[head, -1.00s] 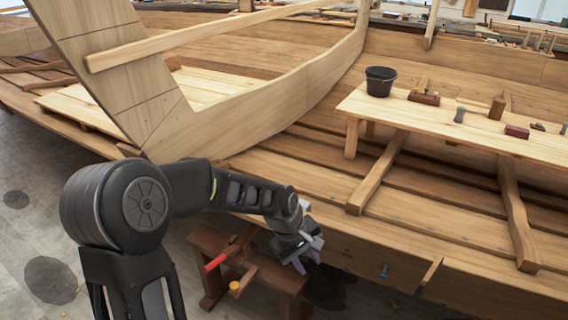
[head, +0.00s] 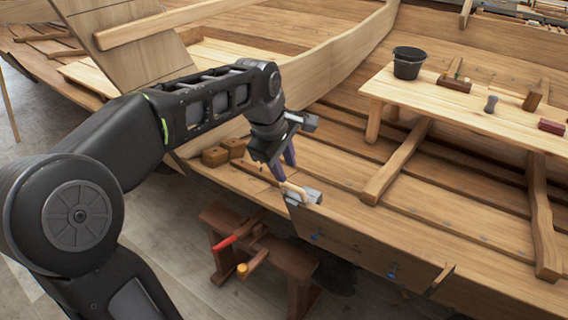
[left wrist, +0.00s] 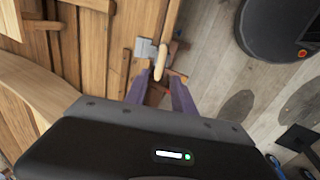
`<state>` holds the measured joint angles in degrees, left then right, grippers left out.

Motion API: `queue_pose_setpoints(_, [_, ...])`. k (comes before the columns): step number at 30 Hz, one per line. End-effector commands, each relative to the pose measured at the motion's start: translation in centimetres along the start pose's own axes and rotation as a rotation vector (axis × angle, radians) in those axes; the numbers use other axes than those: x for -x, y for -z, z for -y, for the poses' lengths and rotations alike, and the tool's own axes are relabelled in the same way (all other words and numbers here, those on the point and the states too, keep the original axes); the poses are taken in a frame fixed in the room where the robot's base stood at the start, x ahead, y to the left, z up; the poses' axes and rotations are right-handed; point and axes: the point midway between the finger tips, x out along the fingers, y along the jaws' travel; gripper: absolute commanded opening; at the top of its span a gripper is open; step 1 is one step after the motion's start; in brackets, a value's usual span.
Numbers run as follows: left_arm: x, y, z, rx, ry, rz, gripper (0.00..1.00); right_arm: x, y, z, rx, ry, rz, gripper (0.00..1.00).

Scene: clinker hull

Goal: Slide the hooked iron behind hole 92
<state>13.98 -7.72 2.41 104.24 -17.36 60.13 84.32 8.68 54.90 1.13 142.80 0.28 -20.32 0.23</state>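A grey metal block with a pale wooden handle, which looks like the hooked iron (head: 310,196), sits at the upper edge of the hull planking. Its grey block (left wrist: 147,50) also shows in the left wrist view, just beyond my fingertips. My left gripper (head: 284,172) points down over the handle with its purple fingers apart. In the left wrist view the fingertips (left wrist: 160,77) stand on either side of the handle's near end; a firm grip does not show. The outer plank (head: 350,246) carries blue-marked spots (head: 392,273); no hole number is readable. My right gripper is out of view.
A low brown bench (head: 270,252) with a red-handled tool stands on the floor below the hull. A raised plank table with a black bucket (head: 408,62) stands inside the hull.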

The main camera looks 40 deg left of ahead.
Motion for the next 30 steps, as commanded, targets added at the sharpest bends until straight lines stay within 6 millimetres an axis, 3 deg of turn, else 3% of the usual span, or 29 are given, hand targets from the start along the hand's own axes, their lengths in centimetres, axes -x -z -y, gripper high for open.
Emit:
queue_pose_setpoints(18, [-6.9,0.0,0.1,0.0,0.001,0.0,0.31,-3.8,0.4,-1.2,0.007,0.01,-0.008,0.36])
queue_pose_setpoints(30, [-8.7,0.0,0.0,0.0,-0.001,0.0,0.31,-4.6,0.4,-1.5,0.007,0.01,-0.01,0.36])
